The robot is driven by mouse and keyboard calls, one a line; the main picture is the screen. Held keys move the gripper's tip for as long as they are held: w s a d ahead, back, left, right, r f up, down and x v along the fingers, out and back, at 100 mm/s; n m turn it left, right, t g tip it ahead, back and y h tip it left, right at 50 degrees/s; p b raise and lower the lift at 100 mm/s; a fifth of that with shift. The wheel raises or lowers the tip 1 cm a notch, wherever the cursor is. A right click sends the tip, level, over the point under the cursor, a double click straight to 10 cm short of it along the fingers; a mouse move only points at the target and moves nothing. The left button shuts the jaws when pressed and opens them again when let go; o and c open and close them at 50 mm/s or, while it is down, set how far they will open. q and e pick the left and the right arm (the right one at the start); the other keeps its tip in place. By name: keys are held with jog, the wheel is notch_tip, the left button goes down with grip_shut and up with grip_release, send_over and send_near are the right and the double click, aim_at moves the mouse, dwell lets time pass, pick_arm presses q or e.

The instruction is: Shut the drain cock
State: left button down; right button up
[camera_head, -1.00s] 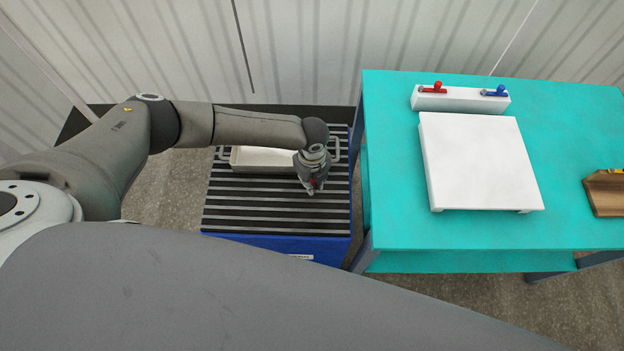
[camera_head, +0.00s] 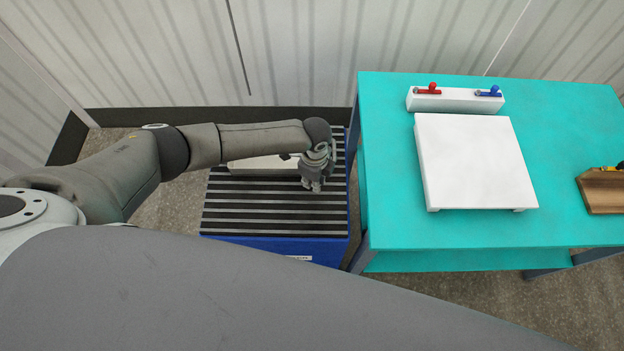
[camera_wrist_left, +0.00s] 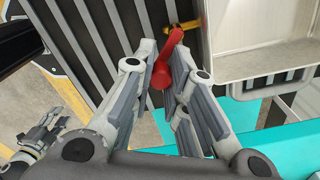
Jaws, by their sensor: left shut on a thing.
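The drain cock shows in the left wrist view as a red lever (camera_wrist_left: 165,62) beside a brass-coloured fitting (camera_wrist_left: 187,27) against the dark slats. My left gripper (camera_wrist_left: 163,55) is shut on the red lever, with a finger on each side of it. In the head view my left gripper (camera_head: 314,183) is over the slatted top (camera_head: 270,212) of the blue unit, near its right side. The cock is hidden there by the gripper. A small gripper shape (camera_wrist_left: 42,132), seemingly my right one, shows at the left wrist view's lower left; its jaws are unclear.
A pale tray (camera_head: 255,165) sits on the slatted top, partly behind my left arm. The turquoise table (camera_head: 560,150) stands close on the right. It carries a white block with red and blue levers (camera_head: 455,100), a white slab (camera_head: 475,165) and a brown wooden piece (camera_head: 603,192).

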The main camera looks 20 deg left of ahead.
pick_arm(q)
jog(key=n, duration=0.2)
jog(key=w+n+p, duration=0.1)
jog(key=n, duration=0.1)
jog(key=shift+w+d+n, duration=0.15)
jog(key=shift+w+n, duration=0.05)
jog(key=shift+n, duration=0.5)
jog(key=c, duration=1.4)
grip_release()
jog(key=shift+o, duration=0.2)
